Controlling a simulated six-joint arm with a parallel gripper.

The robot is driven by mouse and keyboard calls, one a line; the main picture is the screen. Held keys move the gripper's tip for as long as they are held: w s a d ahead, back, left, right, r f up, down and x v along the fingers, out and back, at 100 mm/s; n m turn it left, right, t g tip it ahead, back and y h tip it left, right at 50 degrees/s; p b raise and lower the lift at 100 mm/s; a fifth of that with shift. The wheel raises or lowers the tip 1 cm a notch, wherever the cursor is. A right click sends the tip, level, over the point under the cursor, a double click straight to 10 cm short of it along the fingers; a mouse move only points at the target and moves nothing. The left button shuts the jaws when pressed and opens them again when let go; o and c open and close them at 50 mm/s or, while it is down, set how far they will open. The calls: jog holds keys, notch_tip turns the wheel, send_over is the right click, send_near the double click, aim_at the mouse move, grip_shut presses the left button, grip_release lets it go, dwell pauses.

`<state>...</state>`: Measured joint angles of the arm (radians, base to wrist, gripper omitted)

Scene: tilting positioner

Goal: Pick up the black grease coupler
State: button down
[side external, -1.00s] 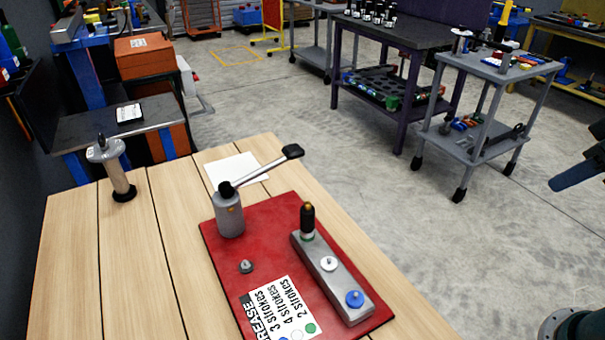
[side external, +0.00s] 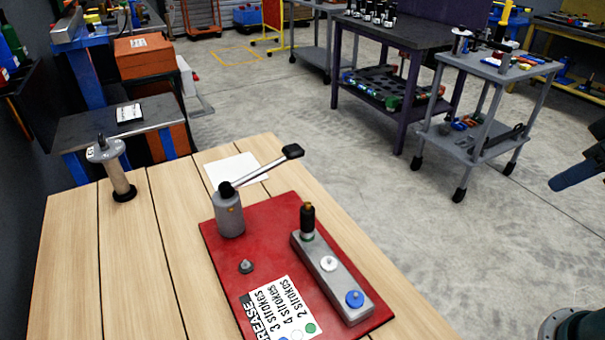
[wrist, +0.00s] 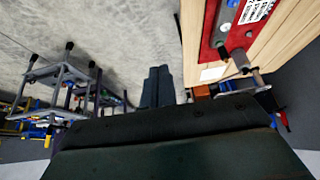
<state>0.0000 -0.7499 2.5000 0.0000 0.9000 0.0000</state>
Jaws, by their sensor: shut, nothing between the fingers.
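The black grease coupler (side external: 307,217), with a brass-coloured tip, stands upright on the green-marked spot at the far end of a grey block (side external: 341,288). The block lies on a red board (side external: 270,215). In the wrist view a dark shape on the block's end looks like the coupler (wrist: 223,51), right of my fingers. My gripper (wrist: 158,70) is shut and empty, its two dark fingers side by side. In the side view, a dark blue-grey part at the right edge, apparently my gripper (side external: 556,184), is well away from the coupler, over the floor.
A grey pump (side external: 229,214) with a long black-ended lever stands beside the coupler. The block also has white (side external: 328,264) and blue (side external: 355,299) fittings. A label card (side external: 283,308) and a small grey fitting (side external: 246,266) are on the board. A metal cylinder (side external: 115,170) stands at the table's left.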

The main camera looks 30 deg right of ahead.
dwell(0.4)
jog(key=c, duration=1)
grip_release()
